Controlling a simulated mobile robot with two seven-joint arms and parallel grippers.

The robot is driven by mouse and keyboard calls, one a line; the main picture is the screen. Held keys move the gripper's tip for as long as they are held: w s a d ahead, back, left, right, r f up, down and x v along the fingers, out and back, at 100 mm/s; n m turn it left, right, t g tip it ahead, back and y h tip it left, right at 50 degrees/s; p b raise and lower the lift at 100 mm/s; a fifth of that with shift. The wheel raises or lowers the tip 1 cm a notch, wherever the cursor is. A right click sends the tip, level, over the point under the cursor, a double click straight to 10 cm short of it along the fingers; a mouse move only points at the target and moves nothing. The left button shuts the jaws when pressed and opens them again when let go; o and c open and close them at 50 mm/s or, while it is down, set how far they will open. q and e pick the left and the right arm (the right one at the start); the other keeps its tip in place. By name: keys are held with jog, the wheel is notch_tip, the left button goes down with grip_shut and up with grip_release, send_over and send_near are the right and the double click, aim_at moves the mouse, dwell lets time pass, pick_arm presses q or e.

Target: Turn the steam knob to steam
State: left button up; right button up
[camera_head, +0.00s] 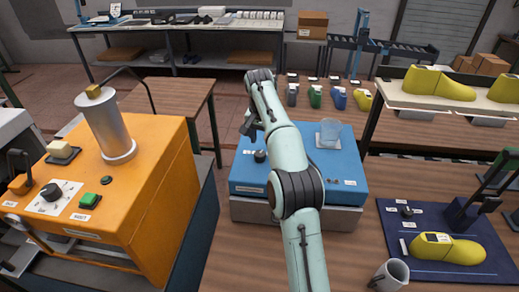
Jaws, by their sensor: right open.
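A blue box-shaped unit (338,190) stands on a grey base in the middle of the view. A small black knob (260,156) sits on its left part, with a label close by. A translucent light-blue piece (329,133) stands on its right part. My right arm reaches across the unit and hides much of its middle. My right gripper (249,128) is a dark shape above the unit's left back, a little behind the knob and apart from it. It is open. The labels are too small to read, so I cannot tell the knob's setting. My left gripper is out of view.
An orange machine (150,215) with a metal cylinder (106,125), a black dial (50,192) and a green button (90,200) stands at left. A blue board (410,265) with a yellow last (447,249) lies at right. A grey mug (391,275) stands near the front edge.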

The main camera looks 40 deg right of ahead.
aim_at(259, 153)
jog(key=s+r+n+t+y, duration=0.2)
jog(key=s+r+n+t, duration=0.3)
jog(key=n, duration=0.9)
jog(key=shift+g, duration=0.6)
jog(key=x, duration=0.4)
jog(key=w+x, duration=0.1)
jog(key=x, duration=0.7)
jog(key=shift+w+r+b, duration=0.25)
jog(key=shift+r+b, duration=0.05)
jog(key=shift+b, duration=0.1)
jog(key=shift+w+f, duration=0.35)
jog(key=shift+f, duration=0.1)
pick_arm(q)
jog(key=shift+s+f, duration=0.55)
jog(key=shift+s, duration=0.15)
